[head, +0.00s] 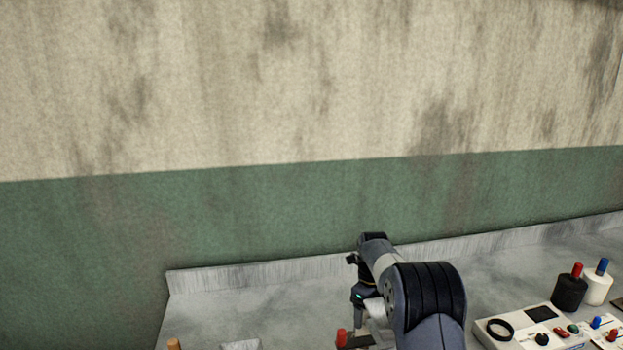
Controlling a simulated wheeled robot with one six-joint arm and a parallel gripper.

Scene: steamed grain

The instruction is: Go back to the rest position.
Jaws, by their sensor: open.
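My gripper (364,318) points down over the grey metal worktop (220,300), near the picture's bottom centre. It is open, and no object shows between its fingers. My arm bends over from the lower right and hides part of the worktop behind it. A red-topped thing (342,337) shows just below and left of the gripper; I cannot tell if they touch.
A black bottle with a red top (570,292) and a white one with a blue top (597,288) stand at right. A white control box (540,337) lies before them. A tan knob (174,344) shows at lower left. A raised edge (260,268) runs along the wall.

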